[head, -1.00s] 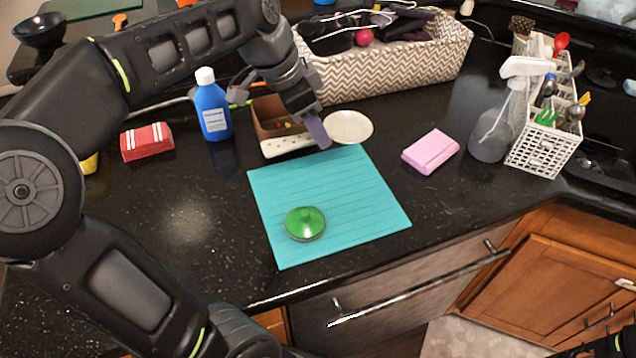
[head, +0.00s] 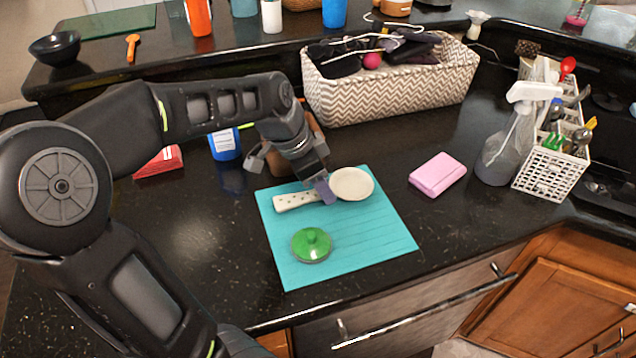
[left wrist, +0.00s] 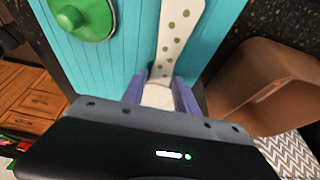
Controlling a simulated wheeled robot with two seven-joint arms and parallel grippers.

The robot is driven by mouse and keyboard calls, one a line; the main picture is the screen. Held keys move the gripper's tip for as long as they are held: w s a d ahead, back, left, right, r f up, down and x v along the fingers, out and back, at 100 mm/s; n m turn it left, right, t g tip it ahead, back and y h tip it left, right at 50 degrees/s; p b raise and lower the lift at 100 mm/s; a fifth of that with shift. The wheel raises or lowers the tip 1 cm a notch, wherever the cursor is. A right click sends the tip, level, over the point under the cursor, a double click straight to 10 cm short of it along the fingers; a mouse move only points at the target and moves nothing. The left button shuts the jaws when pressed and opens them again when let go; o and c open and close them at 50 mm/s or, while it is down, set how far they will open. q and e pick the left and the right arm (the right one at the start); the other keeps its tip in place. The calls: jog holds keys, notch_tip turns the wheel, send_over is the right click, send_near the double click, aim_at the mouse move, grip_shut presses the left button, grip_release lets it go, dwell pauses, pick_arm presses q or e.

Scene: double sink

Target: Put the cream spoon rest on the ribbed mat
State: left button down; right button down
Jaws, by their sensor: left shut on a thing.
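The cream spoon rest (head: 353,184) has a round dish and a flat handle with dots (head: 296,201). In the head view it lies over the far part of the turquoise ribbed mat (head: 345,245); I cannot tell whether it touches the mat. My left gripper (head: 325,190) is shut on it between dish and handle, its purple fingers on either side. In the left wrist view the dotted handle (left wrist: 178,35) extends away from the fingers (left wrist: 158,92) over the mat (left wrist: 127,55), and most of the dish is hidden. My right gripper is not in view.
A green lid (head: 311,245) sits on the mat's near left part. A brown box (left wrist: 270,85) stands just beyond the mat, partly behind my gripper. A pink sponge (head: 437,174) lies to the right, a blue bottle (head: 225,145) to the left. The mat's right part is clear.

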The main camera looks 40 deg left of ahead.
pick_arm(q)
jog(key=shift+f, duration=0.15)
jog(key=shift+f, duration=0.25)
jog(key=c, duration=0.9)
grip_release()
jog(key=shift+r, duration=0.15)
jog(key=shift+r, duration=0.4)
jog(key=v, duration=1.1)
jog(key=shift+s+a+r, duration=0.1)
jog(key=shift+r, duration=0.1)
